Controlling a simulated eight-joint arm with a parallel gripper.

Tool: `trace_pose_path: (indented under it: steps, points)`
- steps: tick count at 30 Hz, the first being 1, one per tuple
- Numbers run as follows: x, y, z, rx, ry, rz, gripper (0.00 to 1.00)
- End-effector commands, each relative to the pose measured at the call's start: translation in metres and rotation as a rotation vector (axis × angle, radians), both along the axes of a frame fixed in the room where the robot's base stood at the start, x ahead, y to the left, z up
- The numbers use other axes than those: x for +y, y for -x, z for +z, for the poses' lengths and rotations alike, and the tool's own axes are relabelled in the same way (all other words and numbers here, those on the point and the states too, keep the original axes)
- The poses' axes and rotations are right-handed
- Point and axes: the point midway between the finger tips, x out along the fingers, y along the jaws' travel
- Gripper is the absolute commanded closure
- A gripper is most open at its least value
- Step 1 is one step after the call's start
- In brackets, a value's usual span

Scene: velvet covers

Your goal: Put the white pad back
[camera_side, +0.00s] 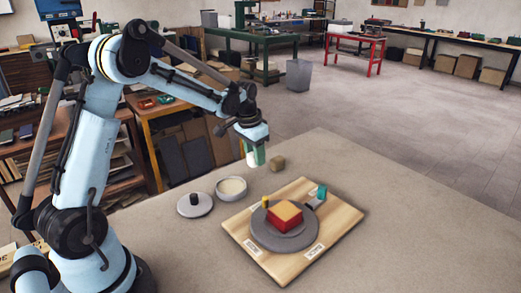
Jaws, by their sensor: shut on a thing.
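My gripper (254,158) points down at the end of my arm, above the table behind the round pot. It is shut on a small pale piece with white and green on it, which seems to be the white pad (251,160); the fingers hide part of it. A wooden board (338,217) lies on the table to the right. On it sits a grey round plate (268,236) bearing a red block with a yellow top (285,215). A round pot with cream contents (231,188) stands left of the board, with a grey lid (194,205) beside it.
A tan cube (277,163) stands just right of my gripper. A yellow peg (265,201) and a teal-and-grey piece (317,196) are on the board, with white labels (314,251). The table (420,240) is clear to the right.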

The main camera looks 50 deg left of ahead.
Motion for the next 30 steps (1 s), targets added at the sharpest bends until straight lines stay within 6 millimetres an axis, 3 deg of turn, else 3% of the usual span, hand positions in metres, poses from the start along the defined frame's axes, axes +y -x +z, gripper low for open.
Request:
trace_pose_path:
  steps: [9,21,22,26,30]
  points:
    - [0.0,0.0,-0.037,0.0,0.0,0.0,0.86]
    - [0.0,0.0,-0.041,0.0,0.0,0.0,0.86]
    - [0.0,0.0,-0.041,0.0,0.0,0.0,0.59]
    - [0.0,0.0,-0.041,0.0,0.0,0.0,0.39]
    - [0.0,0.0,-0.041,0.0,0.0,0.001,0.37]
